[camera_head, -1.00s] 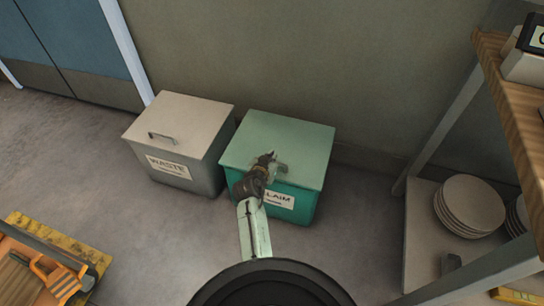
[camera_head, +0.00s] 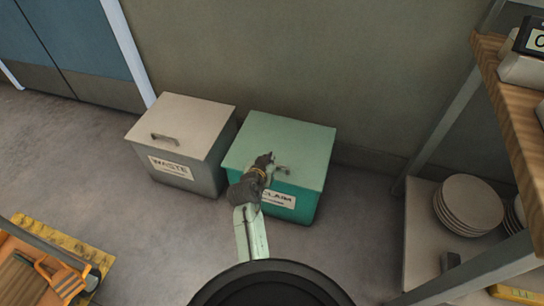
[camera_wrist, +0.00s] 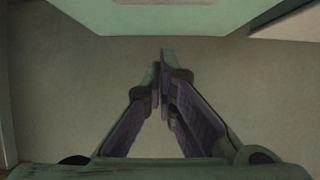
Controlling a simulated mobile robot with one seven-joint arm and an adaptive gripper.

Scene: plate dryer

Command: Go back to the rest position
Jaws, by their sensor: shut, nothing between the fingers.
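My gripper (camera_head: 266,158) is in front of the green bin (camera_head: 288,142) in the head view, overlapping its lid edge and part of its label. The bin's lid is down. In the wrist view, the fingers of my gripper (camera_wrist: 164,62) meet at the tips with nothing between them. A pale green surface (camera_wrist: 190,18) shows beyond the tips at the top of that view. Whether my gripper touches the bin cannot be told.
A grey bin (camera_head: 186,128) labelled WASTE stands left of the green bin. A shelf rack with a wooden top (camera_head: 508,110) and stacked plates (camera_head: 468,204) is at the right. An orange-handled item (camera_head: 62,280) lies at the lower left. Floor between is clear.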

